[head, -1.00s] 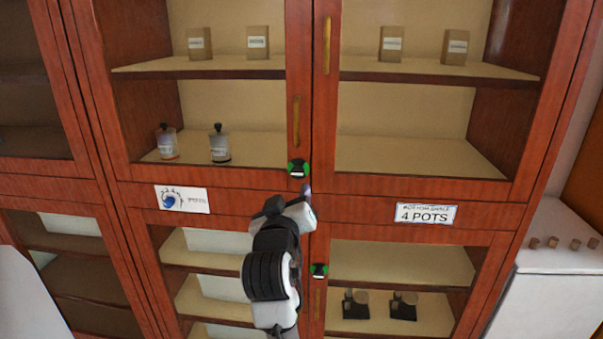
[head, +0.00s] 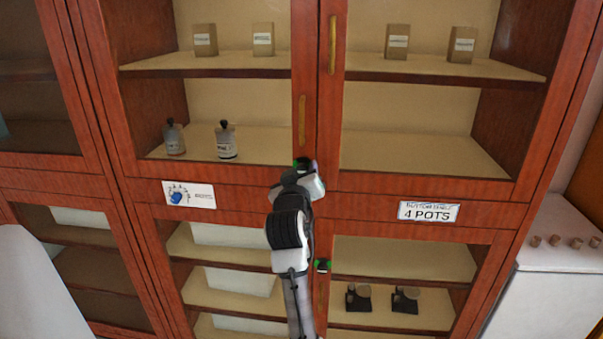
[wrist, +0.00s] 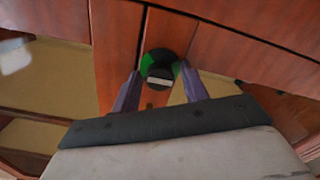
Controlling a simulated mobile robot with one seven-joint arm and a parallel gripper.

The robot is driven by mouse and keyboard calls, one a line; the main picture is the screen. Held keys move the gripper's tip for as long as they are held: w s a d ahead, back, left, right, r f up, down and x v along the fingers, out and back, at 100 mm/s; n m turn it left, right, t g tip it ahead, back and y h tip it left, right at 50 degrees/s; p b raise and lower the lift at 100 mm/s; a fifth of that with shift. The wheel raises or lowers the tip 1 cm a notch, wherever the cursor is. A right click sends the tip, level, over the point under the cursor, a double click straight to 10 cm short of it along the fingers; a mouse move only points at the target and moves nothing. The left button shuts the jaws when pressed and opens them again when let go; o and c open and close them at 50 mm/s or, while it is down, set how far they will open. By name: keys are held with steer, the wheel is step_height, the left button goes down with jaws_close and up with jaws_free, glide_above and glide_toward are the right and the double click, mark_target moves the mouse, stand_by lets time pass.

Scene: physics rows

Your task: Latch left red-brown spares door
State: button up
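The left red-brown door (head: 208,172) is the glazed upper-left cabinet door and looks closed against the frame. Its round black latch knob (wrist: 158,67), with a green plate showing at its edges and a pale, roughly horizontal bar, sits near the door's lower right corner. In the head view my gripper (head: 306,172) is at this knob and mostly covers it; a bit of green shows. In the wrist view my gripper (wrist: 160,72) is open, with one finger on each side of the knob. Whether the fingers touch the knob I cannot tell.
A second green-and-black latch (head: 322,265) sits lower, right of my arm. A vertical handle (head: 301,120) is above my gripper. The right upper door (head: 430,185) adjoins. Two jars (head: 226,142) stand behind glass. A white counter (head: 545,260) is at right.

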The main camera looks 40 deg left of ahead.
steer(key=c, duration=0.7)
steer(key=shift+c, duration=0.2)
steer(key=shift+m+b, duration=3.25)
steer(key=shift+m, duration=5.85)
steer(key=o, duration=1)
steer(key=shift+c, duration=0.2)
